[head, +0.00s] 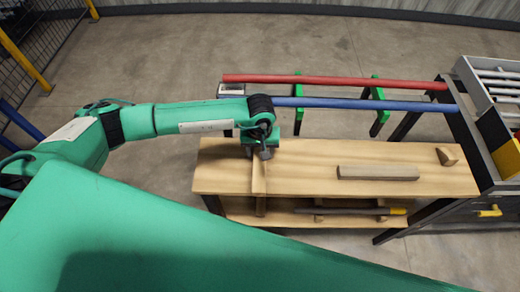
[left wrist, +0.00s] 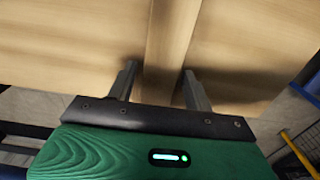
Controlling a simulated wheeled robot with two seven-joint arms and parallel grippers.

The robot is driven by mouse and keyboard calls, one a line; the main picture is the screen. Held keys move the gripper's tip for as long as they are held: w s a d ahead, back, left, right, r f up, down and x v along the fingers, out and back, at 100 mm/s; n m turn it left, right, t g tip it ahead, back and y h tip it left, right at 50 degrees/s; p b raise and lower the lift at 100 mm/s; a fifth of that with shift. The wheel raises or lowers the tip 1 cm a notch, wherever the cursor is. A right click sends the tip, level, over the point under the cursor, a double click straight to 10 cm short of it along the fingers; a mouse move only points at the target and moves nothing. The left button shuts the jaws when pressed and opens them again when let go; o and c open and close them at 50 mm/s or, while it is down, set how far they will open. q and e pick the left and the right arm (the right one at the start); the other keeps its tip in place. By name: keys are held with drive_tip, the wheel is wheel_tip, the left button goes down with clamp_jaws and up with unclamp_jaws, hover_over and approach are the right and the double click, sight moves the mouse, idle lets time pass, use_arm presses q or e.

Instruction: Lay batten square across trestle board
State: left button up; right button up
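The trestle board (head: 320,155) is a pale wooden top in the middle of the head view. A narrow wooden batten (head: 259,181) runs across its left part, roughly square to the long edges, with its near end past the front edge. Its far end is hidden under my left gripper (head: 257,155). In the left wrist view the batten (left wrist: 168,40) passes between the two fingers of my left gripper (left wrist: 161,80), which stand apart with narrow gaps beside it. Whether the batten rests fully flat is unclear. My right gripper is not in view.
A wooden block (head: 378,172) and a small wedge (head: 447,156) lie on the board's right part. Red (head: 335,80) and blue (head: 360,104) bars run behind it. A dark bar with a yellow end (head: 350,211) lies on the lower shelf. A grey tray (head: 492,85) stands at right.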

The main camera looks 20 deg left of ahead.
use_arm(q)
drive_tip(key=shift+o, duration=0.7)
drive_tip(key=shift+r, duration=0.25)
wheel_tip(320, 180, up, 13)
drive_tip(key=b, duration=0.3)
drive_tip(key=shift+r+b, duration=0.15)
drive_tip(key=shift+b, duration=0.15)
